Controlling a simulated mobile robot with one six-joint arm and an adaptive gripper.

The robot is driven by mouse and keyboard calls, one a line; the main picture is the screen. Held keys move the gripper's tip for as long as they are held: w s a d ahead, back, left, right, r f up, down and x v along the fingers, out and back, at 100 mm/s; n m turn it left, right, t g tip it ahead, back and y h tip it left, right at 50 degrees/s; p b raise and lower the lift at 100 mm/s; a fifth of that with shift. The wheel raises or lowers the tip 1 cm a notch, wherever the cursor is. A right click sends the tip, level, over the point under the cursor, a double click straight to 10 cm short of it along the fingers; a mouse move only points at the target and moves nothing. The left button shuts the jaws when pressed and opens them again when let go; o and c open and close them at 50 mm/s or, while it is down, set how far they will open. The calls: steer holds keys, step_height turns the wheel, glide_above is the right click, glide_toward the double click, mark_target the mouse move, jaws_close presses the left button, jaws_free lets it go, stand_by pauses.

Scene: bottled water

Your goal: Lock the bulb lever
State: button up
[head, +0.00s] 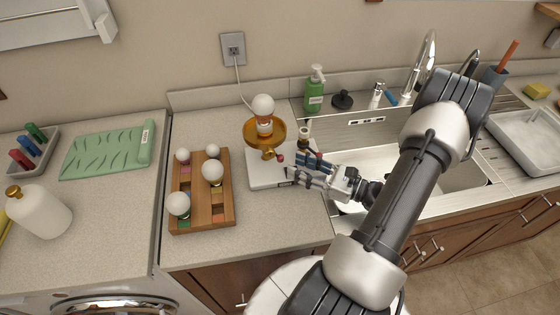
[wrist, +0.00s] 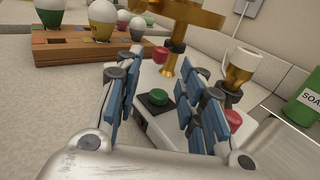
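The lamp stand has a white base (head: 262,180), a brass dish (head: 252,127) and a white bulb (head: 263,104) upright above the dish. A red lever knob (head: 280,157) shows below the dish, close to my gripper (head: 288,170). In the wrist view one red knob (wrist: 160,55) shows by the brass column (wrist: 174,63), and another red part (wrist: 233,119) is partly hidden behind the right finger. I cannot tell which is the lever's end.
A wooden rack (head: 202,219) with several bulbs stands left of the base. A brass-and-white fitting (head: 304,130) stands behind the gripper. A green soap bottle (head: 315,92) and the sink (head: 465,177) are to the right. The counter in front of the base is clear.

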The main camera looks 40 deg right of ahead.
mark_target(283, 161)
steer(key=b+x, duration=0.1)
steer(key=x, duration=0.5)
steer(key=shift+w+a, duration=0.15)
steer(key=shift+w, duration=0.2)
